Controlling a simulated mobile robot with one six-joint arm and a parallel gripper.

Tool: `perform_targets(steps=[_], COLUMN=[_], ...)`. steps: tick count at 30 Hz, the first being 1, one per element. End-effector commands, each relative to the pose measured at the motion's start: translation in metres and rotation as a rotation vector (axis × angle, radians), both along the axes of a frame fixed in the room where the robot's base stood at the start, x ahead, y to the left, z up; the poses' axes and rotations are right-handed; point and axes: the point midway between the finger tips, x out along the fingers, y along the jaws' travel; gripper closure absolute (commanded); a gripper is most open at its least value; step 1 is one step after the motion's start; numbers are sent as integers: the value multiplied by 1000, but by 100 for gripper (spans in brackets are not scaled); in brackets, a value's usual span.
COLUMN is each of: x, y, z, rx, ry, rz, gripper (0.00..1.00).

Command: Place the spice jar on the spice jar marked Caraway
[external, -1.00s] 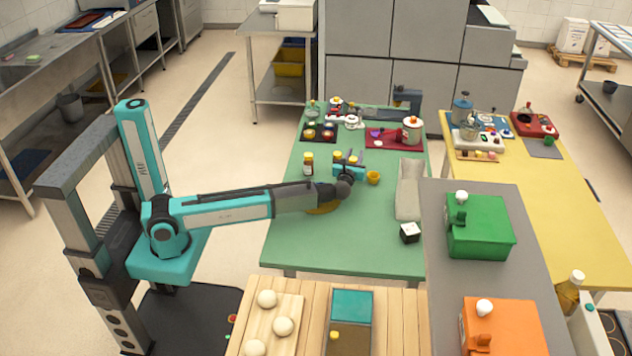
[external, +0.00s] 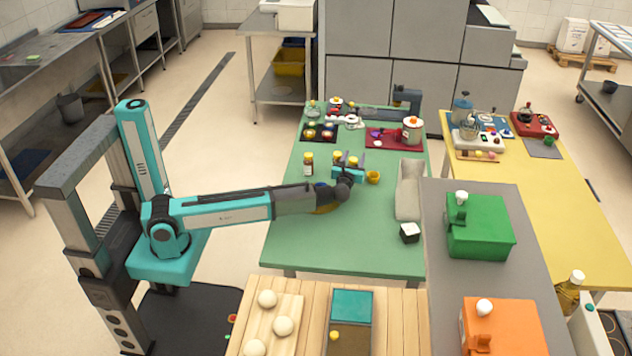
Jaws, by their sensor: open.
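A spice jar (external: 308,164) with a yellow lid and dark contents stands upright alone on the green table, left of a teal rack (external: 346,175). Two more yellow-lidded jars show at the rack, a left one (external: 337,157) and a right one (external: 352,161), partly hidden by my gripper. The labels are too small to read, so I cannot tell which jar is marked Caraway. My gripper (external: 349,166) is open at the rack, close to these two jars. Whether it touches either jar is unclear.
A small orange cup (external: 373,177) stands just right of my gripper. A yellow-orange item (external: 326,209) lies partly under my forearm. The green table's front (external: 330,253) is clear.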

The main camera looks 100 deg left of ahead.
Motion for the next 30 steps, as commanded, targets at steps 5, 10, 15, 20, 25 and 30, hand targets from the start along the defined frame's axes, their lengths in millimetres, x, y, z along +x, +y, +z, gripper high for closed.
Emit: perform_targets(steps=[5,10,15,20,25,30], x=[-6,-10,-14,-16,-17,-17], y=[-29,-56,-80,-96,-102,-102], z=[-1,-1,-1,-1,0,0], rx=[0,0,-1,-1,-1,0], ry=[0,0,-1,-1,-1,0], rz=[-2,-1,-1,0,0,1], gripper=[52,52,52,52,52,52])
